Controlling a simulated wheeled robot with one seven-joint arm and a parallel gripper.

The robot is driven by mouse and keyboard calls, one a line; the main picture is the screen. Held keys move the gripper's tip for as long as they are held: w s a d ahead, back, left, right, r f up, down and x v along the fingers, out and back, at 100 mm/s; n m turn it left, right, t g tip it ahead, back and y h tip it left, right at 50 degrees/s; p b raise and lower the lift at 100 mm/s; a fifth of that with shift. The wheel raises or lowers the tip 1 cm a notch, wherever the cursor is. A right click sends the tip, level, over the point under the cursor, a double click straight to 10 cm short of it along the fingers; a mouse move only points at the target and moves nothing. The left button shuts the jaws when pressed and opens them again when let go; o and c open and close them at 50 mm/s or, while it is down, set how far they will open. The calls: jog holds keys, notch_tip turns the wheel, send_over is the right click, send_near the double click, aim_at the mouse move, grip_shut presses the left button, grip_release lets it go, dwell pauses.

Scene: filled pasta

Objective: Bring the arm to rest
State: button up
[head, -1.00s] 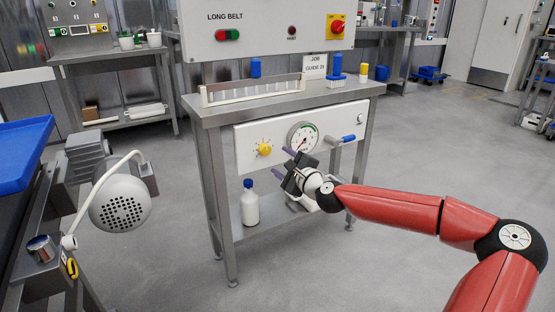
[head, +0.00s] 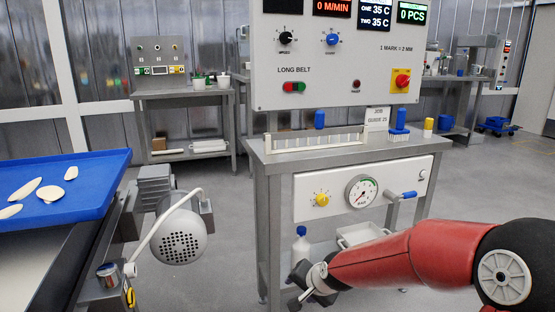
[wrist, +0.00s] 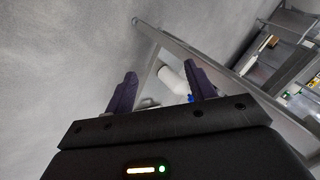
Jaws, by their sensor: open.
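My red arm comes in from the right in the head view. My gripper (head: 303,298) is low in front of the steel stand, near a white bottle with a blue cap (head: 300,246), and its tips are partly cut off by the lower edge. In the wrist view my gripper (wrist: 162,92) has its two dark fingers wide apart. The white bottle (wrist: 172,80) shows between and beyond them, not held. Nothing is in the jaws.
The steel stand (head: 268,200) carries a control panel (head: 340,95), a dial gauge (head: 361,191) and a blue-handled crank (head: 402,196). Grey floor lies between.

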jog(key=s+d+r+n+h, duration=0.1)
jog(key=s+d+r+n, duration=0.1)
jog(key=s+r, duration=0.3)
jog(key=s+d+r+n+h+p, duration=0.1)
jog(key=s+d+r, duration=0.3)
jog(key=s, duration=0.9)
jog(key=s+d+r+n+g+h+p, duration=0.1)
jog(key=s+d+r+n, duration=0.1)
jog(key=s+r, duration=0.4)
jog(key=s+n, duration=0.1)
jog(key=s, duration=0.2)
jog(key=shift+s+d+r+h, duration=0.2)
jog(key=shift+d+r+h, duration=0.1)
jog(key=shift+d, duration=0.1)
